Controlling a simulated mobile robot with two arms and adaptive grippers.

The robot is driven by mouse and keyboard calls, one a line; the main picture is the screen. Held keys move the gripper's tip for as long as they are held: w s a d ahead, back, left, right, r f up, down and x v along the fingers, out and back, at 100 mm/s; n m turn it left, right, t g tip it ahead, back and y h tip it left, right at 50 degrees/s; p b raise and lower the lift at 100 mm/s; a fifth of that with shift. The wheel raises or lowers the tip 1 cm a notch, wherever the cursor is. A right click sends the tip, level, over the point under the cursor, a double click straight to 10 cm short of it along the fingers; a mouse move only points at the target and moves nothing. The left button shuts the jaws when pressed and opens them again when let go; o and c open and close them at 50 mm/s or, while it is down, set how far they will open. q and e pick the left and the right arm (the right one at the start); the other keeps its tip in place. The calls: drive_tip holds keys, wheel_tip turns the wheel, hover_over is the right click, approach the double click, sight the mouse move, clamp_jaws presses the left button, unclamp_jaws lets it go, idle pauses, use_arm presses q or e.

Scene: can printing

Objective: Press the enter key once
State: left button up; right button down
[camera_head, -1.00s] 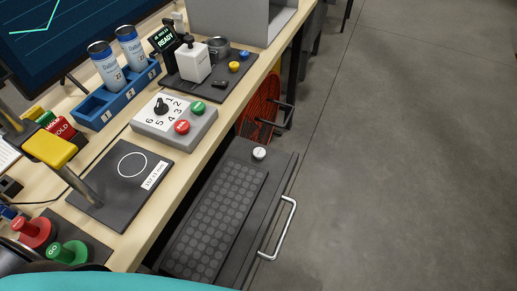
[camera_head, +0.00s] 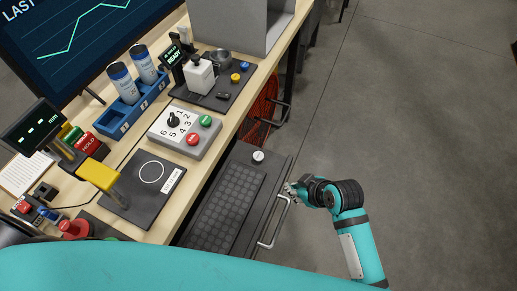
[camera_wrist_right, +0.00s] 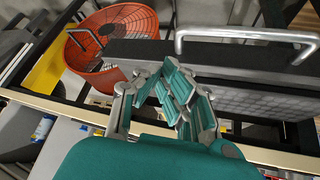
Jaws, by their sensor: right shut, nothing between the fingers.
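No key in view carries a readable "enter" label. A pulled-out drawer (camera_head: 268,190) beside the bench holds a dark pad with a grid of round spots (camera_head: 224,205). A white round-topped button (camera_head: 258,156) stands at its far end; its marking is too small to read. My right gripper (camera_head: 291,188) is shut and empty, at the drawer's right side close to the metal handle (camera_head: 282,222). In the right wrist view its fingertips (camera_wrist_right: 172,66) are together in front of the drawer's dark edge, with the handle (camera_wrist_right: 245,34) beyond. My left gripper is out of view.
On the bench stand a selector box (camera_head: 183,131) with green and red buttons, a blue rack (camera_head: 135,105) with cans, a black scale plate (camera_head: 143,193) and a monitor (camera_head: 75,45). A red basket (camera_wrist_right: 112,40) is under the bench. Open floor lies to the right.

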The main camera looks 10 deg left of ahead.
drive_tip(key=w+a+r+n+y, duration=0.2)
drive_tip(key=w+a+r+n, duration=0.25)
drive_tip(key=a, duration=0.25)
wheel_tip(320, 180, up, 3)
drive_tip(key=n, duration=0.5)
hover_over(257, 157)
drive_tip(key=shift+f+n+y, duration=0.1)
drive_tip(key=shift+n+y, duration=0.15)
drive_tip(key=shift+y, duration=0.15)
wheel_tip(257, 157, down, 8)
drive_tip(key=b, duration=0.6)
drive_tip(key=shift+r, duration=0.2)
drive_tip(key=shift+f+b, duration=0.6)
drive_tip(key=shift+f, duration=0.15)
drive_tip(key=shift+f, duration=0.3)
